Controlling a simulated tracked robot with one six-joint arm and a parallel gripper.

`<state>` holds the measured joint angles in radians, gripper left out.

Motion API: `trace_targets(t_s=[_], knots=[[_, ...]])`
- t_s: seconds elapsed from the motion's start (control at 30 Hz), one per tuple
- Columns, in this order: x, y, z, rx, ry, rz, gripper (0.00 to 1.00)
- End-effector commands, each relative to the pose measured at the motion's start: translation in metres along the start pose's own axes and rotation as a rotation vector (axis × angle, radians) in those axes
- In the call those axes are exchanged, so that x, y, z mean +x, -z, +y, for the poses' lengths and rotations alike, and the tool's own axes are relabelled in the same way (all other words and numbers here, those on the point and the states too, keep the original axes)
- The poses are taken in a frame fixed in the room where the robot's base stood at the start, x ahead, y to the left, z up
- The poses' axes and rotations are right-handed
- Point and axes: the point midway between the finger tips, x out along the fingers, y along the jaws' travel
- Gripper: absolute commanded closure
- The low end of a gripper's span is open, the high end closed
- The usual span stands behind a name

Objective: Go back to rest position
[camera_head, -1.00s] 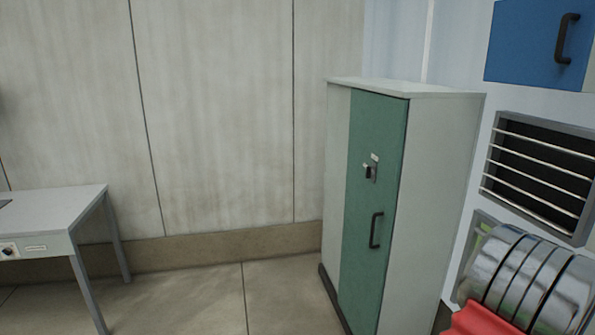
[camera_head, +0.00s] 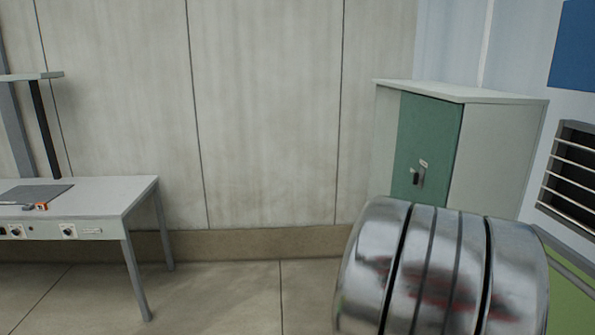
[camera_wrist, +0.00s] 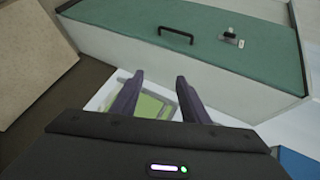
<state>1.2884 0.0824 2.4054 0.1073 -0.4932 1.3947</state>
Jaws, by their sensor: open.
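My gripper (camera_wrist: 157,92) shows in the wrist view with its two dark fingers apart and nothing between them. Beyond the fingers is a pale surface with a green patch. The gripper itself is not visible in the head view, where shiny metal parts of my arm (camera_head: 440,275) fill the lower right.
A cabinet with a green door (camera_head: 428,145) stands against the back wall, its lower part hidden by my arm. The door also shows in the wrist view (camera_wrist: 215,40). A workbench (camera_head: 85,195) stands at left. A louvred vent (camera_head: 572,180) is at right. Floor between bench and arm is clear.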

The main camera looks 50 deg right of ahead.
Motion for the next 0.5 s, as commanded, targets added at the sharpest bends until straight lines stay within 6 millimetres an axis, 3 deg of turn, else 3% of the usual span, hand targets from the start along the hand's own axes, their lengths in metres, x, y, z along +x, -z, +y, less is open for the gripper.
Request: trace_targets(t_s=[0.03,0.2,0.5], knots=[[-0.008,-0.023,-0.005,-0.052,-0.007,-0.042,0.59],[-0.037,-0.090,-0.010,-0.241,-0.040,-0.172,0.59],[-0.109,-0.191,-0.006,-0.587,-0.061,-0.401,0.59]])
